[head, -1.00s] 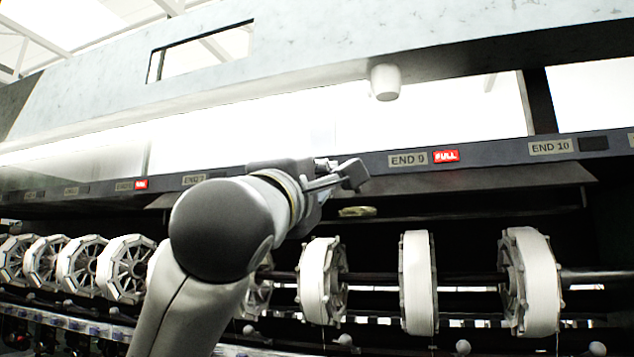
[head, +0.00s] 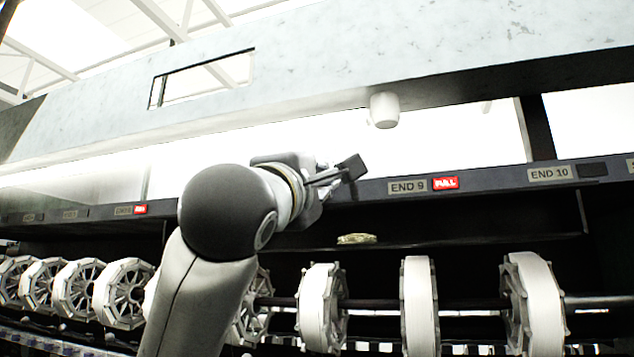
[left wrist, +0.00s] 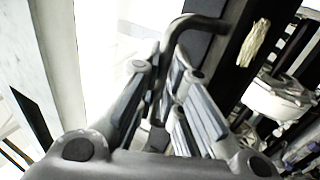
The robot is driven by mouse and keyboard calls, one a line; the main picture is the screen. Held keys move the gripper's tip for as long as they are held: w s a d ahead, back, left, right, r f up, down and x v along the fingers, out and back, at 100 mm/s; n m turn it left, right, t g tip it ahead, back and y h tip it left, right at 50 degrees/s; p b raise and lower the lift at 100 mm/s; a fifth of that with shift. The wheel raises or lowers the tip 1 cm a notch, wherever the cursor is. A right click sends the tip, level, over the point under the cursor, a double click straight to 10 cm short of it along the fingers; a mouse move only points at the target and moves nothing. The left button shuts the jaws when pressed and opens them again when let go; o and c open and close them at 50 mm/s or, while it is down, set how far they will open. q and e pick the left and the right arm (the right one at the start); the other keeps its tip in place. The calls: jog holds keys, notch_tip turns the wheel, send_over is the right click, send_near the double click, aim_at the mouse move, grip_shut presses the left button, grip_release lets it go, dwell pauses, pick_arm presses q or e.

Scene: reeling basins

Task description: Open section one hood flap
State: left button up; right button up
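The section hood flap (head: 450,140) is a bright, pale panel above the reels, with a dark label rail (head: 500,180) along its lower edge. It looks down. My left gripper (head: 347,170) is at this rail, left of the END 9 label. In the left wrist view, the two fingers of my left gripper (left wrist: 168,72) stand apart. A dark curved bar (left wrist: 200,22), like a handle, bends in front of the rail and runs down toward the gap between them. I cannot tell whether they touch it. My right gripper is not in view.
A pale overhead beam (head: 330,85) carries a white cylinder (head: 384,110) above the gripper. White reels (head: 418,300) sit on a shaft below the rail. A small yellowish bundle (head: 357,239) lies on a ledge under the gripper.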

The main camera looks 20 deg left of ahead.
pick_arm(q)
jog(key=o, duration=0.3)
jog(key=shift+s, duration=0.1)
jog(key=b+v, duration=1)
jog(key=v, duration=0.4)
jog(key=shift+b, duration=0.4)
